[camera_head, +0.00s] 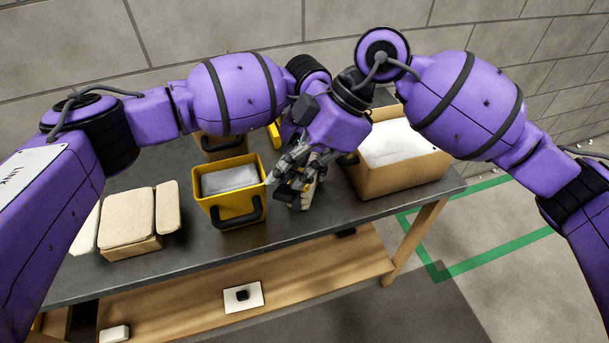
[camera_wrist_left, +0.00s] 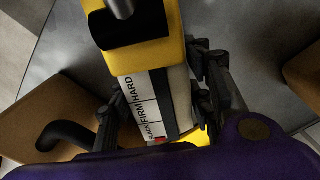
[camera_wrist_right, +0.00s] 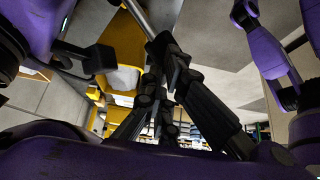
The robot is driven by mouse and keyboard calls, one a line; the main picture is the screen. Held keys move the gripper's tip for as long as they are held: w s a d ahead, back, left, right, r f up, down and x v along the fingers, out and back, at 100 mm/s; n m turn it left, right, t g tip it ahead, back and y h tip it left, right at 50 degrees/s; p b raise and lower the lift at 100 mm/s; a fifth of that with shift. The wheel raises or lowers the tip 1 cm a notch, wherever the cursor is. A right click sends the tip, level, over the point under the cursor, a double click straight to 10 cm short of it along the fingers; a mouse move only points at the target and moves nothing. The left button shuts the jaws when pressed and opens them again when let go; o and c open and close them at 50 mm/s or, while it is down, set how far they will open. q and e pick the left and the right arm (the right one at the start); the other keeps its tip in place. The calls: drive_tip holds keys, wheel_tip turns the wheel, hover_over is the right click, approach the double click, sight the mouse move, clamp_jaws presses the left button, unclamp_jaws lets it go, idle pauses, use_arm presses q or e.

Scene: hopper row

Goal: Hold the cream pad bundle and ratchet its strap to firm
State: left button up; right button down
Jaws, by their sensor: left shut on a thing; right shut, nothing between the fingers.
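My left gripper (camera_wrist_left: 158,92) is shut on the cream pad bundle (camera_wrist_left: 180,95), one finger on each side. The bundle's white scale (camera_wrist_left: 143,100) reads SLACK, FIRM and HARD, with a small red mark beside SLACK. A yellow ratchet housing (camera_wrist_left: 168,45) with a black grip and a grey rod (camera_wrist_left: 121,8) is at its upper end. In the head view the bundle is mostly hidden behind my right gripper (camera_head: 291,182). That gripper is shut and empty; in the right wrist view its fingertips (camera_wrist_right: 163,48) are close to a grey rod; I cannot tell whether they touch.
The dark table (camera_head: 180,250) carries a yellow bin (camera_head: 229,212) with grey contents just left of the grippers. A cardboard box (camera_head: 405,175) with white contents stands right. Cream pads on a box (camera_head: 130,247) are at the left. The table's front strip is clear.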

sight(288, 194)
drive_tip(key=shift+s+a+f, duration=0.15)
drive_tip(key=shift+s+f, duration=0.35)
drive_tip(key=shift+f, duration=0.25)
drive_tip(key=shift+s+a+f, duration=0.1)
drive_tip(key=shift+s+f, duration=0.4)
drive_tip(key=shift+f, duration=0.25)
drive_tip(key=shift+a+f, duration=0.1)
drive_tip(key=shift+f, duration=0.3)
drive_tip(key=shift+w+a+r, duration=0.1)
drive_tip(key=shift+w+r, duration=0.1)
drive_tip(key=shift+r, duration=0.7)
drive_tip(key=shift+w+a+r, duration=0.1)
drive_tip(key=shift+w+r, duration=0.1)
drive_tip(key=shift+r, duration=1.25)
drive_tip(key=shift+f, duration=0.1)
